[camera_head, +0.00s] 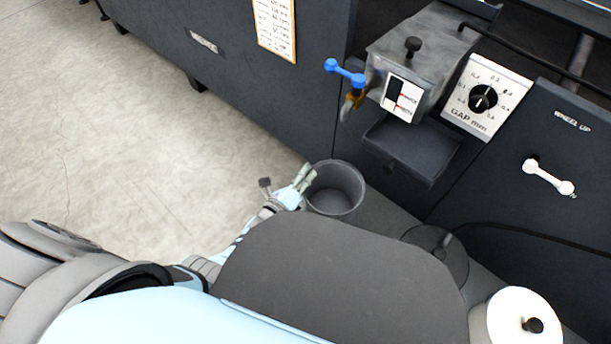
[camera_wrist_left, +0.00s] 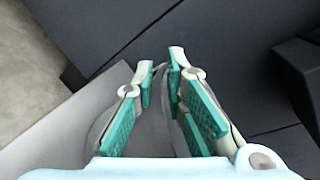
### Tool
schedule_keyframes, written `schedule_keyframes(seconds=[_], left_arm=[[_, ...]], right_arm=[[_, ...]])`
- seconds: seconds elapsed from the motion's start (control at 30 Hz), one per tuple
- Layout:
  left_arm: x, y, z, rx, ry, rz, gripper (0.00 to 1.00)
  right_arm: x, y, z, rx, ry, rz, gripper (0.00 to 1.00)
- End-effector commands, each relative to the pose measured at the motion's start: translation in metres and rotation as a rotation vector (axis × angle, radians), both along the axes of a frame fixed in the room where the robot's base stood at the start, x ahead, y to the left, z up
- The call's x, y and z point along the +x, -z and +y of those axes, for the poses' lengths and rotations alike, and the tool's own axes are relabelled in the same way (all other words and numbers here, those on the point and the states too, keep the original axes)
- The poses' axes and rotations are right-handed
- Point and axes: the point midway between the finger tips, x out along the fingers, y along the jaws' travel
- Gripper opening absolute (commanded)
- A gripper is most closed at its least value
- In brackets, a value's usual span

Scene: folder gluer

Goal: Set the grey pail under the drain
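The grey pail (camera_head: 347,198) is an open, empty-looking round bucket, upright beside the dark machine front. A tap with a blue handle (camera_head: 345,73) and a brass body, apparently the drain, is on the machine above and slightly beyond the pail. My left gripper (camera_head: 306,180) is at the pail's left rim. In the left wrist view, the teal-padded fingers (camera_wrist_left: 161,75) are close together with the pail's wall (camera_wrist_left: 160,125) between them, so they look shut on it. Whether the pail's base touches the surface below is hidden. My right gripper is not in view.
A dark open tray (camera_head: 412,150) juts out below the grey box (camera_head: 420,50), right of the tap. A gap dial (camera_head: 484,98) and a white handle (camera_head: 549,177) are farther right. A white lidded pot (camera_head: 518,318) stands at lower right. Bare floor (camera_head: 150,140) lies left.

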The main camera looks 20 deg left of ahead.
Motion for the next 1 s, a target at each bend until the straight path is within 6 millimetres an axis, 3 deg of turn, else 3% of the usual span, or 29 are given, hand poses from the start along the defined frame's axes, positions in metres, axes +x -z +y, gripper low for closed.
schedule_keyframes(seconds=[0.37,0.47,0.8,1.0], left_arm=[[0.000,-0.001,0.000,0.000,0.001,-0.001,0.28],[-0.008,-0.004,0.001,0.000,0.000,0.001,0.28],[-0.087,-0.023,0.016,0.001,0.001,0.003,0.28],[-0.114,-0.026,0.020,0.000,0.001,0.001,0.28]], right_arm=[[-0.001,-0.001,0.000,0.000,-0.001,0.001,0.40],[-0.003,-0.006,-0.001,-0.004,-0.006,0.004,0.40],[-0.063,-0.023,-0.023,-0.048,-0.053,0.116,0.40],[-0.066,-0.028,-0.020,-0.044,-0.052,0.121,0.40]])
